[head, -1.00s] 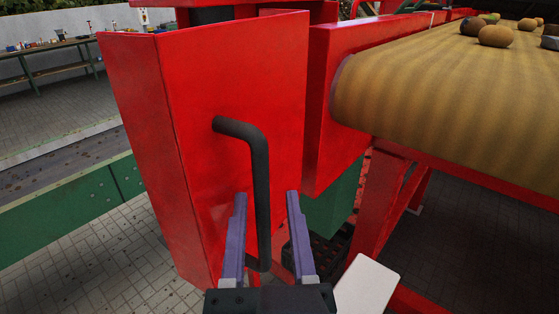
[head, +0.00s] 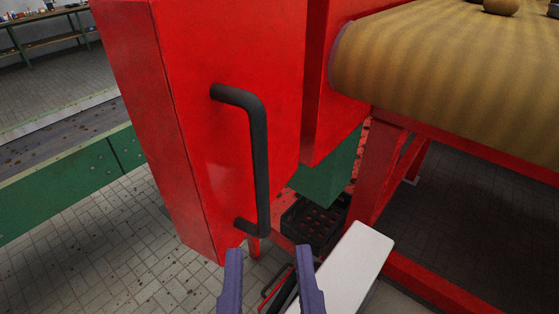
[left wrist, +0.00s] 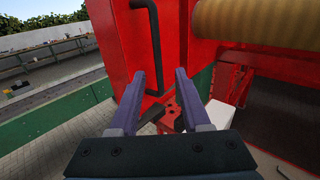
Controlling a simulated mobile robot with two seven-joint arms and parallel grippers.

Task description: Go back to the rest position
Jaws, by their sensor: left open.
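My left gripper (head: 271,278) is at the bottom centre of the head view, its two purple fingers apart with nothing between them. In the left wrist view the same open fingers (left wrist: 160,95) point toward the lower part of a red panel. A black bar handle (head: 260,165) is fixed to the red panel (head: 200,130). In the head view the fingertips are below the handle's lower end and apart from it. My right gripper is not seen in either view.
A yellow-brown conveyor belt (head: 450,70) with a potato (head: 501,6) is at upper right. A black crate (head: 313,222) sits on the floor under the red frame. A white block-like part (head: 345,265) is beside the fingers. A green-sided conveyor (head: 70,188) runs at left, with tiled floor in front.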

